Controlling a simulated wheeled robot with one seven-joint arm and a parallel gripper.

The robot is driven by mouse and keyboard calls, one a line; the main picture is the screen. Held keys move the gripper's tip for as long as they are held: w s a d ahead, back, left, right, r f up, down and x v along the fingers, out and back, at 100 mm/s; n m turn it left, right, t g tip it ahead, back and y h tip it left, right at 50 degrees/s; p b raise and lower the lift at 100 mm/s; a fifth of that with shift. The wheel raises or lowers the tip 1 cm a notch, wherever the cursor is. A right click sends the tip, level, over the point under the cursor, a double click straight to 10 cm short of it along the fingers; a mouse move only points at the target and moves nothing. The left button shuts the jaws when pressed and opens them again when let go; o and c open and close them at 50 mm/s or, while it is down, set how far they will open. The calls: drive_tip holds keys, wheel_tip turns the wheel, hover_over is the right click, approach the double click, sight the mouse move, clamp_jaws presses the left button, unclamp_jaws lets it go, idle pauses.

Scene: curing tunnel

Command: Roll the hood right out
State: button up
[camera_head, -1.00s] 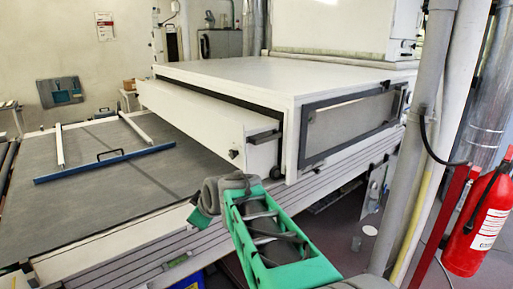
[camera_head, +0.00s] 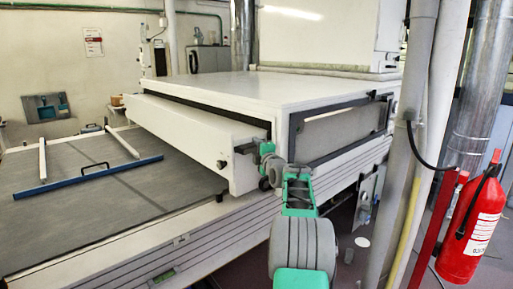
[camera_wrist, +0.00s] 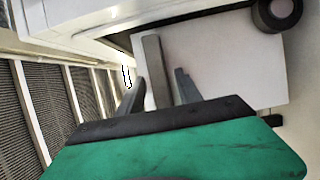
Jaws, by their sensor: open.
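The white hood (camera_head: 190,138) sticks part way out of the white tunnel housing (camera_head: 270,92), above the grey bed. A dark bar handle (camera_head: 243,148) projects from its near end face. My gripper (camera_head: 258,151) is at this handle, with its green body to the right; the fingertips are hard to make out there. In the wrist view, my gripper's two dark fingers (camera_wrist: 158,80) are apart. A grey bar, which looks like the handle (camera_wrist: 152,55), stands between them, against the white end panel. I cannot tell whether either finger touches it.
A dark wheel (camera_head: 264,184) sits below the handle. A blue bar (camera_head: 85,176) and two white rails lie on the grey bed (camera_head: 110,205) left of the hood. Pipes (camera_head: 410,130) and a red fire extinguisher (camera_head: 470,225) stand at the right.

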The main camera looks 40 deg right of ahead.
drive_tip(key=shift+c, duration=0.3)
clamp_jaws()
idle(1.1)
